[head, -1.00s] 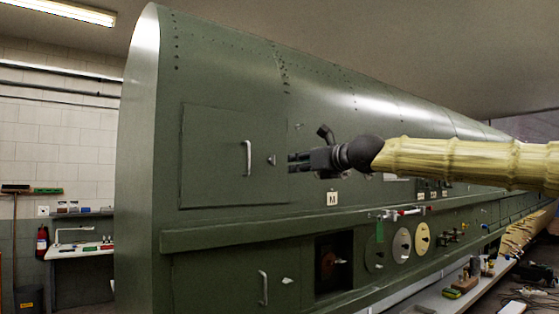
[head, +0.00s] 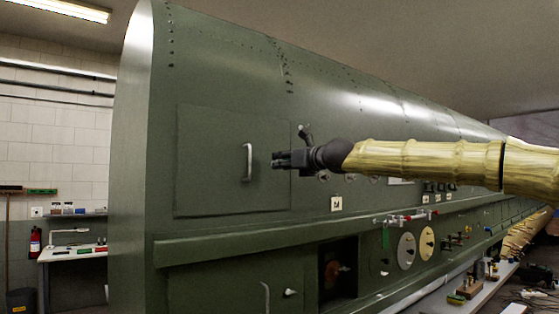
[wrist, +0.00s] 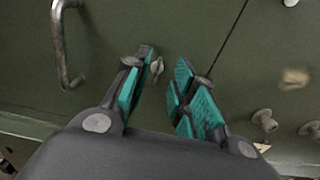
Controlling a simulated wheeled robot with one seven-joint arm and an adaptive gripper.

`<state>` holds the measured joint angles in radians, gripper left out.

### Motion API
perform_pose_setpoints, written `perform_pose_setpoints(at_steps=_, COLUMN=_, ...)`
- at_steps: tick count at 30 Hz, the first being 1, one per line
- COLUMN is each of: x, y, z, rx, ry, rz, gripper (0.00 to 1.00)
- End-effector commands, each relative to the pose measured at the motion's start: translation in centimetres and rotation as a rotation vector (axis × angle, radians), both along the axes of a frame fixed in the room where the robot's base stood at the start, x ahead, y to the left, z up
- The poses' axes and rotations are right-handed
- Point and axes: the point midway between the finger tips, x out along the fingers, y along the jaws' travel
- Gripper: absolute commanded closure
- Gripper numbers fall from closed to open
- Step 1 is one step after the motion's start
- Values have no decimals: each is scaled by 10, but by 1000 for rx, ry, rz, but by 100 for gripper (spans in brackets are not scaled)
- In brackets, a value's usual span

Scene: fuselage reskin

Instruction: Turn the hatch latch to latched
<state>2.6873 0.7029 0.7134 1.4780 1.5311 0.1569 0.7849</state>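The upper hatch (head: 215,170) is a flat green door in the fuselage side, and it looks closed. Its bar handle (head: 247,162) also shows at the upper left of the wrist view (wrist: 62,45). The hatch latch (wrist: 157,68) is a small metal turn-piece between the handle and the door seam. In the wrist view it lies between my teal-padded fingertips, nearer the left one. My gripper (head: 276,160) is open, with a gap between the fingers (wrist: 166,60). Whether a pad touches the latch I cannot tell. In the head view my gripper hides the latch.
A green ledge (head: 300,232) runs below the hatch. Under it are a lower door handle (head: 265,297), a dark opening (head: 337,275) and round dials (head: 406,250). In the wrist view, several knobs (wrist: 264,119) stick out right of the seam.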

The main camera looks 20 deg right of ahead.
Motion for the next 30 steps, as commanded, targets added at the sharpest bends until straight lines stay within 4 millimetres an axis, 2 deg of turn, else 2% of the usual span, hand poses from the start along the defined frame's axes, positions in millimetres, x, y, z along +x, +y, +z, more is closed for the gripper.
perform_pose_setpoints(at_steps=6, x=16, y=8, z=-1, rx=0, ry=1, rz=2, gripper=74)
perform_pose_setpoints(at_steps=16, x=17, y=9, z=-1, rx=0, ry=1, rz=3, gripper=74)
perform_pose_setpoints(at_steps=20, x=17, y=9, z=-1, rx=0, ry=1, rz=3, gripper=98)
perform_pose_setpoints(at_steps=21, x=17, y=9, z=-1, rx=0, ry=1, rz=3, gripper=100)
perform_pose_setpoints(at_steps=30, x=18, y=8, z=-1, rx=8, ry=4, rz=2, gripper=100)
